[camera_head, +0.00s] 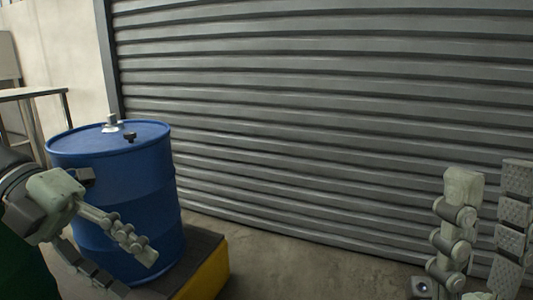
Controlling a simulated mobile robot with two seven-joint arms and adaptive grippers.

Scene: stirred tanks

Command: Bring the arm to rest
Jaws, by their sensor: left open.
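My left gripper (138,272) comes in from the left edge, in front of a blue drum. Its two fingers are spread, with nothing visible between them. My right gripper (490,180) is at the lower right corner with its fingers pointing up. Its two fingers stand apart and no object shows between them. Most of both arms lies outside the view.
The blue drum (150,190), with a light fitting and a dark fitting on top, stands on a black and yellow platform (208,280). A dark green rounded thing (20,270) is at lower left. A table (30,92) stands behind. A grey shutter (320,110) closes the back. Floor between the grippers is clear.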

